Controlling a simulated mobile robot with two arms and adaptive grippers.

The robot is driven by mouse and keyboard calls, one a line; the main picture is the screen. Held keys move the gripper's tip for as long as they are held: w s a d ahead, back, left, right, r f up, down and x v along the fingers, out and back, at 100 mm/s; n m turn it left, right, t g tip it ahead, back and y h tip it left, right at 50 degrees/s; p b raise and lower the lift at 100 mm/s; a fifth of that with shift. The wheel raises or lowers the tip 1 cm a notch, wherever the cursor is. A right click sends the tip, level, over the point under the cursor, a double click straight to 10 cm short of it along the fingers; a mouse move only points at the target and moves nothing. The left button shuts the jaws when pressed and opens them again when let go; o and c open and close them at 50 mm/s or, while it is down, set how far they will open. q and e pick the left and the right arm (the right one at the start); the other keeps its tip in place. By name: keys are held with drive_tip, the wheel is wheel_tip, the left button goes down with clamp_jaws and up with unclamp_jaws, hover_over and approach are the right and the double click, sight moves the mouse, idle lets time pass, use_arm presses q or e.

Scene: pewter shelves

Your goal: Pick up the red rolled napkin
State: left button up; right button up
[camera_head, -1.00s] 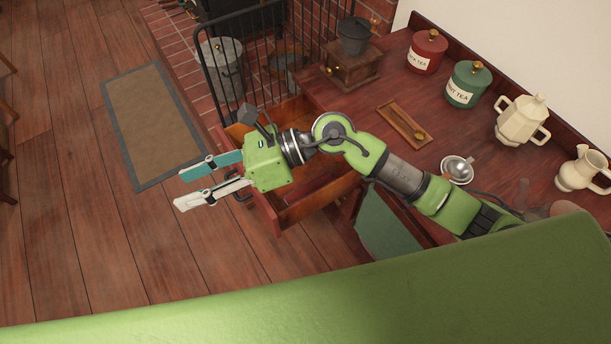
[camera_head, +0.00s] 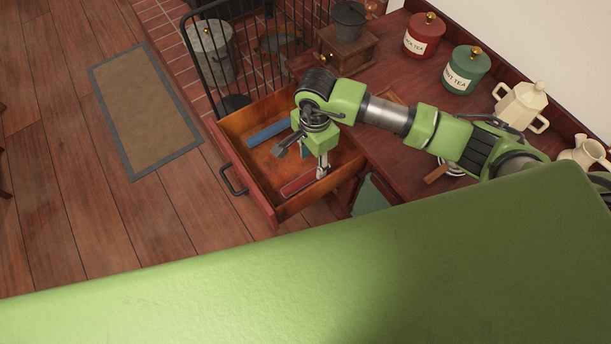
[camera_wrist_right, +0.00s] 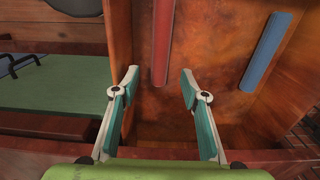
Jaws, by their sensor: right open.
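The red rolled napkin (camera_head: 299,184) lies in the open drawer (camera_head: 226,159), near its right end in the head view. In the right wrist view the red rolled napkin (camera_wrist_right: 162,42) runs lengthwise at the top centre, beyond and between the fingertips; its far end is cut off. My right gripper (camera_head: 313,164) points down into the drawer, beside the napkin. In the wrist view its fingers (camera_wrist_right: 159,78) are apart with nothing between them. My left gripper is not in view.
A blue roll (camera_head: 268,132) lies in the same drawer, also in the wrist view (camera_wrist_right: 266,50). The drawer walls stand close around the gripper. On the counter are a red canister (camera_head: 420,38), a green canister (camera_head: 466,72) and a cream pot (camera_head: 520,107).

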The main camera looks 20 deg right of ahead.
sight(313, 173)
drive_tip(key=shift+f+p, duration=0.5)
drive_tip(key=shift+f, duration=3.05)
clamp_jaws()
